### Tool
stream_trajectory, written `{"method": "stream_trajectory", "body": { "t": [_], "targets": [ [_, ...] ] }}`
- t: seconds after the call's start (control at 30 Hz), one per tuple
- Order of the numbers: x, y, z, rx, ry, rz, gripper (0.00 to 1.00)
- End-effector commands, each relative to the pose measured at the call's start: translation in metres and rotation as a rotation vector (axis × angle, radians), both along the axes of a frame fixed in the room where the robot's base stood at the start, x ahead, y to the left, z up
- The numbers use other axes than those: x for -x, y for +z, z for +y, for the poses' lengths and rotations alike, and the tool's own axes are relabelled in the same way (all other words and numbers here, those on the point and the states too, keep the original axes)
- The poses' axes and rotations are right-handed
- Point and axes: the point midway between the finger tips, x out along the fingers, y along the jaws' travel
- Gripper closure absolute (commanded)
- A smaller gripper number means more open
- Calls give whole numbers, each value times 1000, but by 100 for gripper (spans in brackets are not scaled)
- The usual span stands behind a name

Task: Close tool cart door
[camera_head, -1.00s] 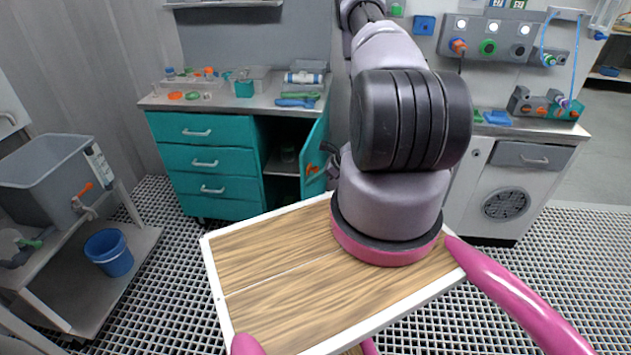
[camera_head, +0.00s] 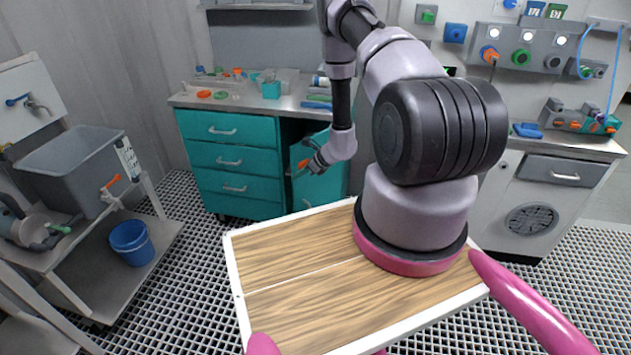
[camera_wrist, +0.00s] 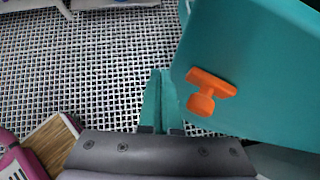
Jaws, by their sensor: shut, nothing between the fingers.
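The teal tool cart (camera_head: 235,160) stands against the back wall, with drawers on its left. Its teal door (camera_head: 325,187), on the right, stands ajar, with a dark gap at the top. The door fills the upper right of the wrist view (camera_wrist: 265,65), with its orange handle (camera_wrist: 207,90) on the near face. My gripper (camera_head: 303,158) is in front of the door near the handle. In the wrist view the teal fingers (camera_wrist: 161,85) are together and empty, left of the handle by the door's edge. Whether they touch the door I cannot tell.
A grey sink (camera_head: 75,165) and a blue bucket (camera_head: 131,242) are at left. A white cabinet (camera_head: 540,200) stands at right. My wooden-topped base fills the foreground. Perforated floor lies clear between the sink stand and the cart.

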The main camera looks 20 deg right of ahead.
Motion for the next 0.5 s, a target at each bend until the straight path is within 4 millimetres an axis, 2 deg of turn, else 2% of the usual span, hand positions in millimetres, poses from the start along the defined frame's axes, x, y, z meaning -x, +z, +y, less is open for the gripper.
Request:
{"method": "stream_trajectory", "body": {
  "t": [0.03,0.2,0.5],
  "targets": [
    [-12,0,10,0,-39,-3,100],
    [-54,1,26,2,-187,-4,100],
    [-130,0,40,1,-206,-4,100]
  ]
}}
